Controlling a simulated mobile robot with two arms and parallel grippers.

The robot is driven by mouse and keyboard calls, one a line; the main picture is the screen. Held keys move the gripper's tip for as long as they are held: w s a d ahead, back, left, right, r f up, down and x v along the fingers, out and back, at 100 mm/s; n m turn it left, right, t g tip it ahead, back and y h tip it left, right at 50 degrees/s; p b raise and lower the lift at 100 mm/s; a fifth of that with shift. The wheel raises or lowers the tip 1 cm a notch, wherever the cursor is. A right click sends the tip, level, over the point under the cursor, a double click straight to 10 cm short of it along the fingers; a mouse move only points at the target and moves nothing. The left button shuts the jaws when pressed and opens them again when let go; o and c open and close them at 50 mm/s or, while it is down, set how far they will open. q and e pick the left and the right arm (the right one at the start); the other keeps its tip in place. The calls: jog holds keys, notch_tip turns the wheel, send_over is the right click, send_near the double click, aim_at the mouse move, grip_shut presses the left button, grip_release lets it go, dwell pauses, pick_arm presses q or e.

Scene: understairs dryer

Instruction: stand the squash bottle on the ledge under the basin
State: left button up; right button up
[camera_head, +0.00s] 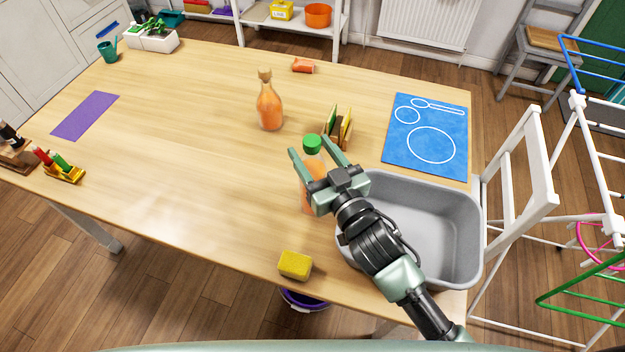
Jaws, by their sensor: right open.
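A bottle of orange liquid with a green cap (312,143), which looks like the squash bottle, stands upright on the wooden table (190,160). My right gripper (309,150) is open, with one finger on each side of this bottle as seen from my head. The fingers and palm hide part of the bottle, and I cannot tell whether they touch it. The grey basin (465,225) is at the table's right end, partly behind my right arm. I cannot make out a ledge under it. My left gripper is not in view.
A corked orange bottle (269,108) stands behind and to the left. A small rack (345,130) is close behind the green-capped bottle. A yellow sponge (295,264) lies at the front edge. A blue mat (425,135) lies behind the basin. The table's middle left is clear.

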aim_at(305, 138)
jog(key=x, duration=0.4)
jog(key=shift+w+d+p, duration=0.1)
jog(key=shift+w+p, duration=0.05)
jog(key=shift+p, duration=0.2)
grip_shut()
dwell(0.9)
